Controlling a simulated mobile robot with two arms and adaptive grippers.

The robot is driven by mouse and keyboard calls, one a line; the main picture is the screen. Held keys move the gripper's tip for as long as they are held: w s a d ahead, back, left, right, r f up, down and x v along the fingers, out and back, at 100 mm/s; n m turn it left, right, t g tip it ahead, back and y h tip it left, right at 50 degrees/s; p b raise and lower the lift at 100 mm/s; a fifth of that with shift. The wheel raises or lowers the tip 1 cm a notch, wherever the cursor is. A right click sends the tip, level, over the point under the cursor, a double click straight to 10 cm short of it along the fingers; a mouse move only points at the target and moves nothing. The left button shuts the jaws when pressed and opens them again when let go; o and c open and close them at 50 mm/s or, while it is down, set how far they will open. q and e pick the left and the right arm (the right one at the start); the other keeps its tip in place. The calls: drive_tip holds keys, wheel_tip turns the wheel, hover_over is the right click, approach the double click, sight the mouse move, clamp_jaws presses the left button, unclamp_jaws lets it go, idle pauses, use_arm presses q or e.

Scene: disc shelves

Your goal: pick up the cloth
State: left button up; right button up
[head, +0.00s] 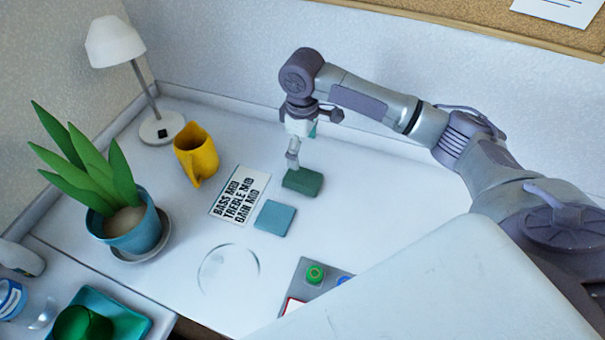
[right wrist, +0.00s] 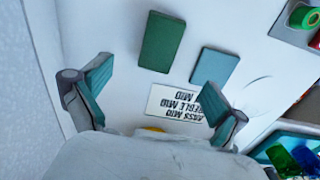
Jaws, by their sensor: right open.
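A thin, light-blue square (head: 275,217) that looks like a folded cloth lies flat on the white table; it also shows in the right wrist view (right wrist: 214,66). Beside it lies a thicker dark green block (head: 302,182), also in the right wrist view (right wrist: 162,42). My right gripper (head: 293,158) points down just behind the green block in the head view. In the right wrist view its two fingers (right wrist: 156,88) are spread wide with nothing between them. Both the block and the blue square lie beyond the fingertips there. My left gripper is not in view.
A printed card (head: 239,194) lies left of the blue square. A clear round object (head: 228,270) and a grey button panel (head: 318,279) are in front.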

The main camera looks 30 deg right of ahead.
hover_over(303, 176)
wheel_tip(303, 176, down, 5)
drive_tip(key=shift+w+r, duration=0.1)
drive_tip(key=shift+f, duration=2.55)
drive_tip(key=c, duration=1.2)
drive_tip(key=shift+r, duration=0.1)
drive_tip(key=shift+r, duration=0.55)
wheel_tip(303, 176, up, 3)
drive_tip(key=shift+f, duration=0.1)
drive_tip(key=s+d+r, duration=0.1)
drive_tip(key=s+r, duration=0.1)
drive_tip(key=s, duration=0.1)
drive_tip(key=s+d+r, duration=0.2)
drive_tip(key=s, duration=0.2)
drive_tip(key=s+d+r, duration=0.2)
drive_tip(key=s+r, duration=0.1)
drive_tip(key=shift+s+d, duration=0.2)
drive_tip(key=shift+s, duration=0.1)
